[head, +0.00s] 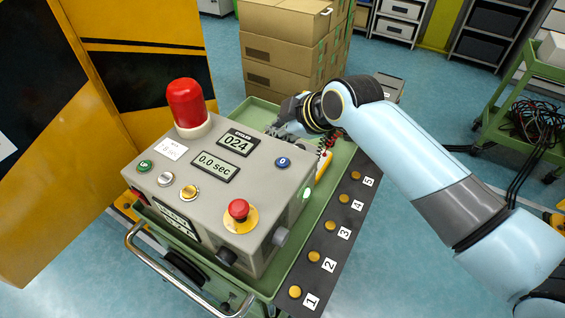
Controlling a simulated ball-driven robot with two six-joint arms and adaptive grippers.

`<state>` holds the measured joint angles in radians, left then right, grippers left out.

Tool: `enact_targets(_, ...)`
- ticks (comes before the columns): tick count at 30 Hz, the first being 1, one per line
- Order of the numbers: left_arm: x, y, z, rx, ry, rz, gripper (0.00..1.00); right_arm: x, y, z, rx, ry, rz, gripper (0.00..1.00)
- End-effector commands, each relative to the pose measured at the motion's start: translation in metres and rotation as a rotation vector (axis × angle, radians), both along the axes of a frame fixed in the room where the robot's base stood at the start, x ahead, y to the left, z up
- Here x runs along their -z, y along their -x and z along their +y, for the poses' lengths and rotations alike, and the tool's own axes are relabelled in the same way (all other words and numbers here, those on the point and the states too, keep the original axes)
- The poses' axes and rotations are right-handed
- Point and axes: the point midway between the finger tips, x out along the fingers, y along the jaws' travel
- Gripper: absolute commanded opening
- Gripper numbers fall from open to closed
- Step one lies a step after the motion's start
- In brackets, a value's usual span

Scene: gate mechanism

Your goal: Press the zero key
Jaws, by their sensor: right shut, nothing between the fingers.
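The control box (205,228) is grey and sits on a green cart. A round blue key (283,162) with a white mark, which looks like a 0, is on its top face near the right edge; I take this as the zero key. My right gripper (277,130) is shut and empty, at the box's far edge, behind and slightly left of the blue key in the picture. It looks apart from the key; its height above the box is hard to tell. My left gripper is out of view.
The box carries a red beacon (187,104), a red stop button (239,209), a green button (144,166), and displays reading 024 and 0.0 sec. A dark strip (320,262) with numbered yellow buttons runs along the right. A yellow-black panel (100,110) stands left.

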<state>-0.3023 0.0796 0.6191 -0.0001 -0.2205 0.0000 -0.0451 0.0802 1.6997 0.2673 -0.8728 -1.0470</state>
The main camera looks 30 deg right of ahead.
Motion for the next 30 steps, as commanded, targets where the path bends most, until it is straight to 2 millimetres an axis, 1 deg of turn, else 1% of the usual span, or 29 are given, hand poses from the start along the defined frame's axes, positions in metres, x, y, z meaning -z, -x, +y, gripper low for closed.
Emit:
enact_targets(1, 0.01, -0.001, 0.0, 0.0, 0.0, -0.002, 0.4, 0.011, 0.0, 0.0, 0.0, 0.0, 0.0, 0.0)
enact_targets(10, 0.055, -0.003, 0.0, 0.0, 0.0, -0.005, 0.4, 0.053, 0.001, 0.0, 0.0, 0.0, 0.001, 0.0)
enact_targets(15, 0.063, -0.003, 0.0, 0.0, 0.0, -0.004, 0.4, 0.067, 0.0, 0.0, 0.0, -0.001, 0.001, 0.0)
enact_targets(17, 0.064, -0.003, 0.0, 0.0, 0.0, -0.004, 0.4, 0.07, 0.0, 0.0, 0.0, -0.001, 0.001, 0.0)
enact_targets(30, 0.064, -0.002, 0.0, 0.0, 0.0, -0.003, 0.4, 0.071, 0.0, 0.0, 0.001, -0.001, 0.0, 0.0)
